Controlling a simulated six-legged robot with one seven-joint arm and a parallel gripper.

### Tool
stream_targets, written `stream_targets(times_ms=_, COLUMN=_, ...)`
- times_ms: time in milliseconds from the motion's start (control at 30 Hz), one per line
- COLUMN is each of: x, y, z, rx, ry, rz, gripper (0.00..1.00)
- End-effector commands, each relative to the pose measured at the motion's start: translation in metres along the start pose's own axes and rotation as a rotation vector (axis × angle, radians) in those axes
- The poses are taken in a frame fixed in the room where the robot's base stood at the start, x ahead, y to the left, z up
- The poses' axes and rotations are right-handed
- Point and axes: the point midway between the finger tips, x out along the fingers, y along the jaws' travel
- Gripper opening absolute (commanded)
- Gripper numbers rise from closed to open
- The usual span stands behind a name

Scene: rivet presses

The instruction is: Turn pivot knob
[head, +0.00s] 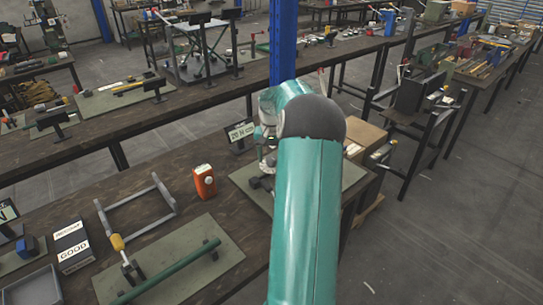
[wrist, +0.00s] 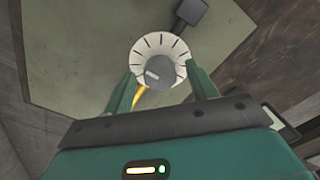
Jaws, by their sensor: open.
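A round grey knob (wrist: 160,73) with a pale pointer mark sits on a white dial (wrist: 147,48) with black tick marks, in the upper middle of the wrist view. My gripper (wrist: 161,80) is open, with one green finger on each side of the knob and the dial's lower edge. I cannot tell whether either finger touches the knob. In the head view my green arm reaches over a mat on the right part of the near bench and hides the knob and most of what stands there.
A dark block on a stem (wrist: 190,12) stands just beyond the dial. In the head view, an orange device (head: 204,181), a grey frame (head: 137,212) and a green bar (head: 172,270) lie left of my arm on the bench (head: 200,150). A cardboard box (head: 364,136) is at right.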

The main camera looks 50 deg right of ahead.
Motion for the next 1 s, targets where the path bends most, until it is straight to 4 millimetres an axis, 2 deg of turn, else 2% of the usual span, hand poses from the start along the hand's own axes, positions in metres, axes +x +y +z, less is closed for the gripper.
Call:
stream_targets(times_ms=200, x=0.0002, y=-0.0001, z=0.0000, rx=0.000, ry=0.000, rz=0.000, gripper=0.58)
stream_targets(times_ms=267, x=0.0001, y=-0.0001, z=-0.0001, rx=0.000, ry=0.000, rz=0.000, gripper=0.48)
stream_targets(times_ms=433, x=-0.0001, y=-0.0002, z=-0.0001, rx=0.000, ry=0.001, rz=0.000, gripper=0.14)
stream_targets(times_ms=467, x=-0.0001, y=-0.0001, z=-0.0001, rx=0.000, ry=0.001, rz=0.000, gripper=0.13)
stream_targets(times_ms=767, x=-0.0005, y=-0.0007, z=-0.0001, rx=0.028, ry=0.001, rz=-0.001, gripper=0.13)
stream_targets(times_ms=1000, x=-0.0010, y=-0.0006, z=-0.0002, rx=0.139, ry=0.002, rz=0.001, gripper=0.13)
